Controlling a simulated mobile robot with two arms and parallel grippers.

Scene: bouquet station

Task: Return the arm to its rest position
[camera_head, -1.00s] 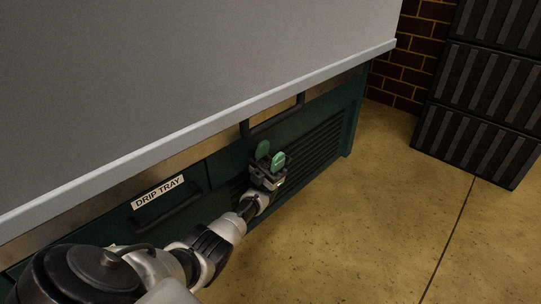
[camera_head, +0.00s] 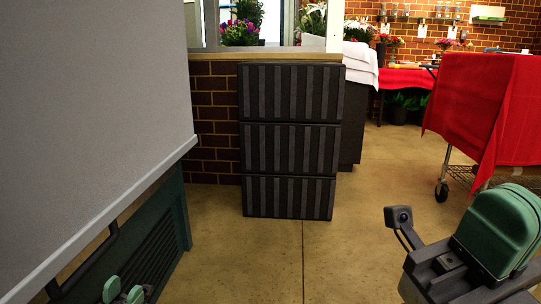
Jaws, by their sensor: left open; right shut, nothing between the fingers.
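My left gripper (camera_head: 123,292) shows only by its green fingertips at the bottom left edge of the head view. They are apart, with nothing seen between them, in front of the dark green cabinet (camera_head: 165,228). The rest of my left arm is out of the frame. My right gripper (camera_head: 503,228) is large and near at the bottom right. Its green fingers are together and hold nothing. A small camera on a bracket sits at its left side.
The grey-topped counter (camera_head: 85,120) fills the left. A stack of black ribbed crates (camera_head: 290,150) stands by the brick wall. A cart under a red cloth (camera_head: 490,110) stands at the right. Flowers (camera_head: 240,30) are at the back. The tan floor (camera_head: 300,265) between is clear.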

